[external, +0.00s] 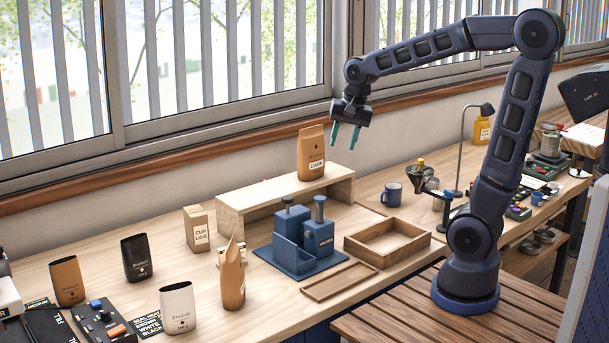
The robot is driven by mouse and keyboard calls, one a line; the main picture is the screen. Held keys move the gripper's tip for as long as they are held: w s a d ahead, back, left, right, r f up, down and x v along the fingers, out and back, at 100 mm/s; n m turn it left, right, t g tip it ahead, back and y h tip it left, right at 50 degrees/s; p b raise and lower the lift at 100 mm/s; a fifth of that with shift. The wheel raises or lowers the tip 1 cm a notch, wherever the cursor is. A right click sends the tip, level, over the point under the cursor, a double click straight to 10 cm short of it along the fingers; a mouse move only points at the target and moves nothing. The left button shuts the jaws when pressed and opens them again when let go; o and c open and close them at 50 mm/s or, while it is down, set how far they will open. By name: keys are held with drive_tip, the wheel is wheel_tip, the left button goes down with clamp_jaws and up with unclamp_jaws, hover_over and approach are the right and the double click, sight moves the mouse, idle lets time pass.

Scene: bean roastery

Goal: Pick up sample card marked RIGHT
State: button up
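I cannot make out a sample card marked RIGHT in the external view; any small print there is too small to tell. My gripper (344,145) hangs in the air with its two teal fingers pointing down and apart. Nothing shows between them. It is to the right of and a little above a brown bag with a white label (311,153), which stands on a wooden riser (245,200). The space under the riser is partly hidden by a blue fixture (287,255).
A blue mug (391,195) stands behind the tray. A cup-lids box (196,229), a tan bag (233,277) and several pouches (178,308) stand at left. A thin lamp (464,150) rises at right.

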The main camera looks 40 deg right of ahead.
drive_tip(key=w+a+f+m+g, duration=0.1)
drive_tip(key=w+a+f+m, duration=0.3)
drive_tip(key=a, duration=0.4)
drive_tip(key=w+a+f+m+g, duration=0.1)
drive_tip(key=w+a+f+m, duration=0.1)
drive_tip(key=w+a+f, duration=0.4)
drive_tip(key=w+a+f+m, duration=0.1)
drive_tip(key=a+f+m, duration=0.1)
drive_tip(key=a, duration=0.3)
drive_tip(key=w+a+f+m, duration=0.1)
drive_tip(key=a+f+m, duration=0.1)
drive_tip(key=a+f, duration=0.3)
drive_tip(key=w+a+f+m+h, duration=0.1)
drive_tip(key=a+f+m, duration=0.1)
drive_tip(key=a+f, duration=0.2)
drive_tip(key=shift+a+g, duration=0.3)
drive_tip(key=shift+a, duration=0.85)
drive_tip(key=shift+a+f, duration=0.1)
wheel_tip(320, 180, down, 11)
drive_tip(key=shift+r, duration=0.2)
drive_tip(key=shift+c, duration=0.4)
clamp_jaws()
